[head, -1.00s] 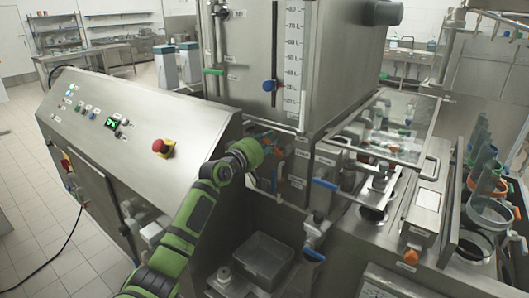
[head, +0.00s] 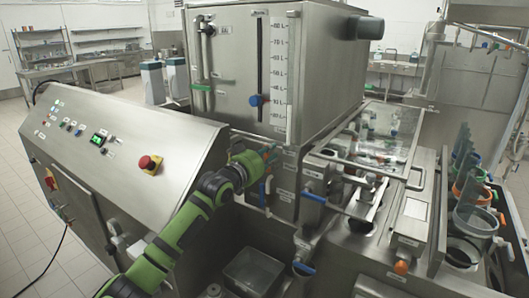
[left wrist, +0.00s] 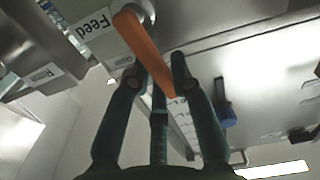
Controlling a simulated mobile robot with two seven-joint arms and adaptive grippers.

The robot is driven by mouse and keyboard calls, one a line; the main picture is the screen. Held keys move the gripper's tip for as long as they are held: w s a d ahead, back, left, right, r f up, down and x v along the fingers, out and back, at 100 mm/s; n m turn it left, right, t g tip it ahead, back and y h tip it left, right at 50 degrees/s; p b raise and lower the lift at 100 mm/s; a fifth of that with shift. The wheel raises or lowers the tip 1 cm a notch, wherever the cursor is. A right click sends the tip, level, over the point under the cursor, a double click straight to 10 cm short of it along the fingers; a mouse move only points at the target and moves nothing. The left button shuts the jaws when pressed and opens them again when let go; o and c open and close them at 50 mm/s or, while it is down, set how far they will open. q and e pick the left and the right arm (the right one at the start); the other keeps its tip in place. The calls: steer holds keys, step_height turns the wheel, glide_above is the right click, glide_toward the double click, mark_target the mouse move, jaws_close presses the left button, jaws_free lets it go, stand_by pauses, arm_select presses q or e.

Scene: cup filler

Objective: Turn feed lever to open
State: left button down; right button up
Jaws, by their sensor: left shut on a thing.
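The orange feed lever (left wrist: 143,45) shows in the left wrist view, running down and right from its pivot beside the label reading "Feed" (left wrist: 93,24). My left gripper (left wrist: 157,72) has its teal fingers on both sides of the lever's lower end and is shut on it. In the head view my left gripper (head: 270,157) reaches the front of the machine just below the steel tank (head: 225,65). There the gripper and nearby pipes largely hide the lever. My right gripper is in neither view.
A sloped control panel (head: 100,150) with a red stop button (head: 150,163) stands left of my arm. Blue-handled valves (head: 314,198) and pipework crowd the right. A grey bin (head: 253,270) sits below. A blue knob (head: 255,100) is on the tank front.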

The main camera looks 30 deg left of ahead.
arm_select(q)
steer(key=shift+d+m, duration=0.25)
steer(key=shift+m, duration=0.35)
steer(key=shift+d, duration=0.1)
steer(key=c, duration=1.1)
jaws_free()
steer(key=shift+o, duration=0.2)
steer(key=s, duration=1.2)
steer(key=shift+a, duration=0.45)
